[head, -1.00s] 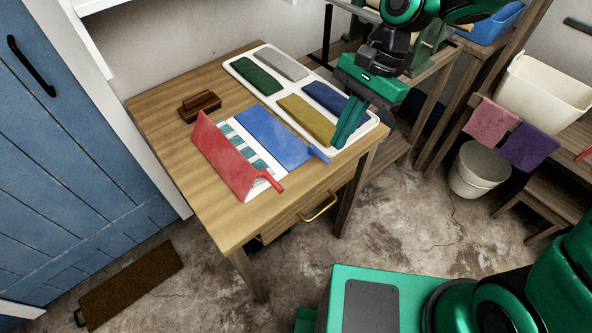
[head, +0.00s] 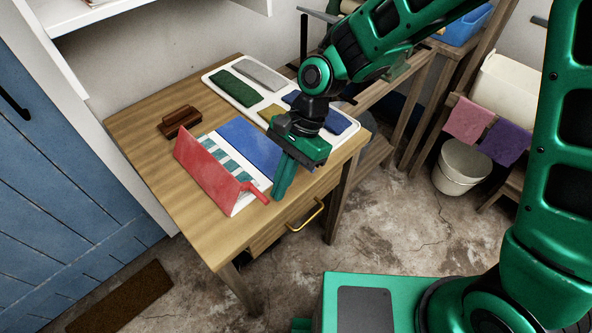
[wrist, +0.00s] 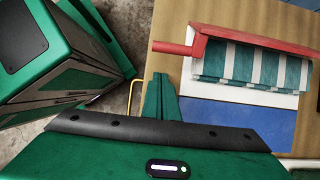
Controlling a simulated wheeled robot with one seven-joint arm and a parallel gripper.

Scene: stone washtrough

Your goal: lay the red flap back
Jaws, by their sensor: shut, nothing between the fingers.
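The red flap (head: 205,172) stands raised and tilted at the left side of a white board on the wooden table. Its red tab (head: 256,192) sticks out at the front. In the wrist view the flap (wrist: 262,38) shows edge-on, with the tab (wrist: 172,47) pointing left. A teal-and-white striped piece (head: 222,160) lies beside it. A blue flap (head: 245,140) lies flat to its right, partly hidden by my arm. My gripper (head: 279,194) is shut and empty, pointing down just right of the tab, apart from it. Its fingers (wrist: 160,97) also show in the wrist view.
A brown wooden brush or block (head: 180,120) lies behind the flap. A white tray (head: 213,82) with several coloured cloths stands at the back right, partly behind my arm. A drawer with a brass handle (head: 306,215) is below the table's front edge. The table's left part is clear.

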